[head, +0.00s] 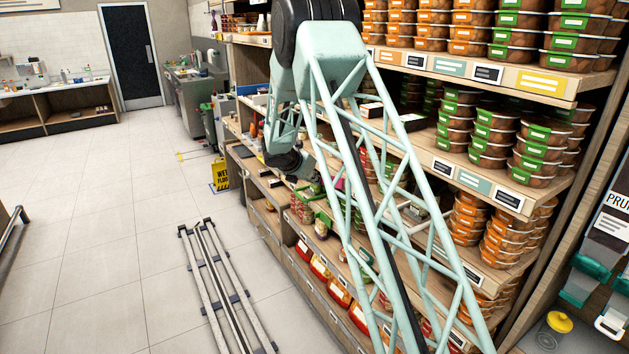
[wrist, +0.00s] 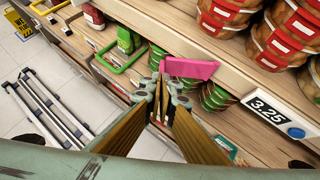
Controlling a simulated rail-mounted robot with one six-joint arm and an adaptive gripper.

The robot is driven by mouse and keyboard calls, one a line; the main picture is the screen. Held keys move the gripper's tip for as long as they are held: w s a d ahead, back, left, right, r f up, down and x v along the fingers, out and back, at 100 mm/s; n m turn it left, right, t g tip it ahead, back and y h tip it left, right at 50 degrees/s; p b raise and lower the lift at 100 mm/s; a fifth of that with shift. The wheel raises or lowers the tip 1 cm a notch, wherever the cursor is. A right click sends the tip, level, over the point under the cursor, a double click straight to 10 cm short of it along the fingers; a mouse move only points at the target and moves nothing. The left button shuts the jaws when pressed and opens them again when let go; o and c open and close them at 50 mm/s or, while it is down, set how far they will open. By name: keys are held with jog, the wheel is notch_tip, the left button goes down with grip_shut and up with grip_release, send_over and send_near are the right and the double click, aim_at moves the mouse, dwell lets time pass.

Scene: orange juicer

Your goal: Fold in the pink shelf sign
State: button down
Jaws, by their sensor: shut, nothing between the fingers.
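The pink shelf sign (wrist: 190,68) is a flat pink plate at the shelf edge in the wrist view. It sticks out from the shelf front beside jars with green labels. A small pink patch of it (head: 340,185) shows behind my arm in the head view. My gripper (wrist: 162,84) is shut and empty. Its fingertips appear just left of the sign's near end. I cannot tell whether they touch it. In the head view my arm hides most of the gripper and sign.
A price tag reading 3.25 (wrist: 268,109) is on the shelf edge at right. Orange-filled containers (wrist: 290,35) stand behind it. A green-framed tag (wrist: 120,55) juts out at left. A yellow wet-floor sign (head: 220,174) stands by the shelf end. Open floor (head: 100,220) lies at left.

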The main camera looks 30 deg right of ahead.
jog(key=shift+w, duration=0.1)
jog(key=shift+w+d+m+g+h+p, duration=0.3)
jog(key=shift+w+d+m+g+p, duration=0.45)
jog(key=shift+p, duration=0.4)
jog(key=shift+w+d+m+g+h+p, duration=0.35)
jog(key=shift+w+m+g+p, duration=0.35)
jog(key=shift+m+p, duration=0.4)
jog(key=shift+w+d+m+g+h+p, duration=0.25)
jog(key=shift+w+d+m+g+p, duration=0.45)
jog(key=shift+p, duration=0.55)
jog(key=shift+w+d, duration=0.15)
jog(key=shift+w, duration=0.15)
jog(key=shift+s, duration=0.2)
jog(key=shift+s+a+b, duration=0.2)
jog(key=shift+s+b, duration=0.1)
jog(key=shift+s, duration=0.2)
jog(key=shift+s, duration=0.1)
jog(key=shift+a, duration=0.1)
